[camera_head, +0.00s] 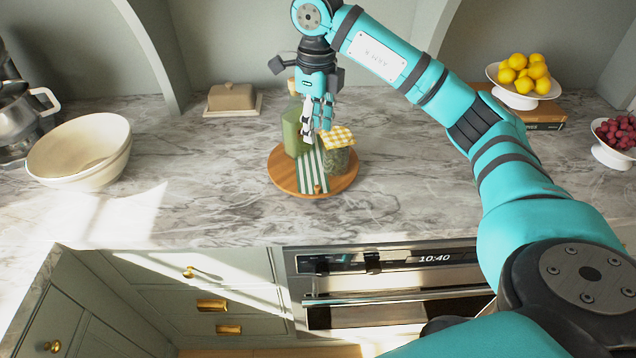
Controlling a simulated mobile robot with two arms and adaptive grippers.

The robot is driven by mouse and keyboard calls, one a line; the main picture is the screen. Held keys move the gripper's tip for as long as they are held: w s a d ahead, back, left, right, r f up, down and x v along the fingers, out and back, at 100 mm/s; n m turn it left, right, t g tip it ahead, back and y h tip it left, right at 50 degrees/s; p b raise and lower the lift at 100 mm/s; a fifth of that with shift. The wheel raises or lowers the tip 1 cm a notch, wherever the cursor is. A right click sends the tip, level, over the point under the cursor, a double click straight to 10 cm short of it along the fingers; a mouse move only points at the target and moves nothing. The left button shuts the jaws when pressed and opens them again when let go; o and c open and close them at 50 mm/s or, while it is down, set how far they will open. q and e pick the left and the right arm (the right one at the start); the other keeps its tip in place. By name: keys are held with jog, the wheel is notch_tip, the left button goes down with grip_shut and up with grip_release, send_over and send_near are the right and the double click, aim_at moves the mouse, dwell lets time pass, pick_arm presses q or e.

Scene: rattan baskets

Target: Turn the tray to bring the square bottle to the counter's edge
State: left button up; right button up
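A round wooden tray (284,182) lies on the marble counter near its front edge. The square bottle (292,131), green with a pale stopper, stands upright at the tray's back left. A jar (337,161) with a yellow checked cloth lid stands at the right of the tray. A green-and-white striped cloth (312,172) lies across the middle. My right gripper (317,128) points down between the bottle and the jar. Its fingertips look apart, with nothing visible between them; whether they touch either thing is unclear. It hides part of the bottle. My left gripper is out of view.
A cream bowl (80,150) and a metal mixer (20,115) stand at the left. A butter dish (232,99) sits behind the tray. Lemons in a stand (524,98) and a bowl of red fruit (612,152) are at the right. The counter around the tray is clear.

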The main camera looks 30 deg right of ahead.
aim_at(318, 186)
jog(key=f+p, duration=0.4)
jog(key=f, duration=1.3)
jog(key=shift+d+f, duration=0.1)
jog(key=shift+d, duration=0.1)
grip_shut()
